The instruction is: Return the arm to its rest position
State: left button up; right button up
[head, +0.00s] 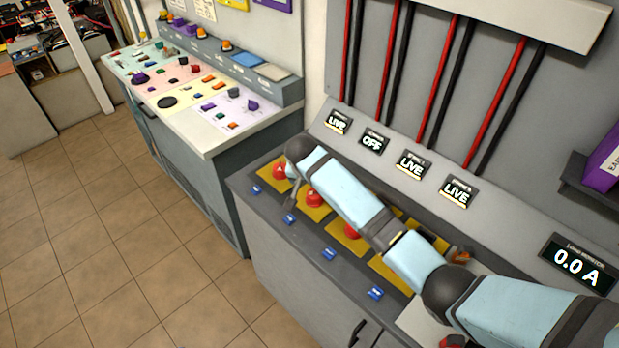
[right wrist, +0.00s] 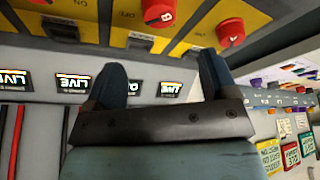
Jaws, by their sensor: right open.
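My right arm (head: 345,190) reaches in from the lower right, over the breaker bench, in the head view. Its gripper cannot be made out clearly there. In the right wrist view my right gripper (right wrist: 160,65) is open, two dark blue fingers apart with nothing seen between them. Beyond the fingers are a red knob (right wrist: 158,12) and another red knob (right wrist: 230,33) on yellow plates. Red knobs (head: 314,198) on yellow plates also show in the head view, partly covered by my arm. My left gripper is not in view.
Sloped panel displays read LIVE (head: 338,122), OFF (head: 373,142), LIVE (head: 411,165) and LIVE (head: 457,191). The load monitor (head: 578,265) reads 0.0 A. A control console (head: 205,130) stands at left. A purple binder (head: 603,160) sits on the right shelf. Tiled floor (head: 120,240) is clear.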

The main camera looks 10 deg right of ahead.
jog(key=shift+s+r, duration=0.2)
jog(key=shift+r, duration=0.4)
jog(key=shift+a, duration=0.1)
jog(key=s+d+f+n+y, duration=0.1)
jog(key=s+d+f+n, duration=0.15)
jog(key=s, duration=0.75)
jog(key=s+d+f+n+y, duration=0.1)
jog(key=s+d+f, duration=0.15)
jog(key=s, duration=0.75)
jog(key=s+d+r+n, duration=0.1)
jog(key=s+d+r, duration=0.15)
jog(key=s, duration=0.45)
jog(key=s+d+r+n, duration=0.1)
jog(key=s+d+r, duration=0.15)
jog(key=s, duration=0.55)
jog(key=s+d+r+n, duration=0.1)
jog(key=s+d, duration=0.3)
jog(key=s, duration=0.3)
jog(key=w+a+f+t+y, duration=0.1)
jog(key=w+a+f+t, duration=0.1)
jog(key=f, duration=0.2)
jog(key=w+a+f+t+y, duration=0.1)
jog(key=w+a+f+t, duration=0.1)
jog(key=f, duration=0.2)
jog(key=w+a+f+n+t+y, duration=0.1)
jog(key=w+a+f+t, duration=0.1)
jog(key=f, duration=0.3)
jog(key=shift+t, duration=0.5)
jog(key=shift+a, duration=0.1)
jog(key=shift+c, duration=0.4)
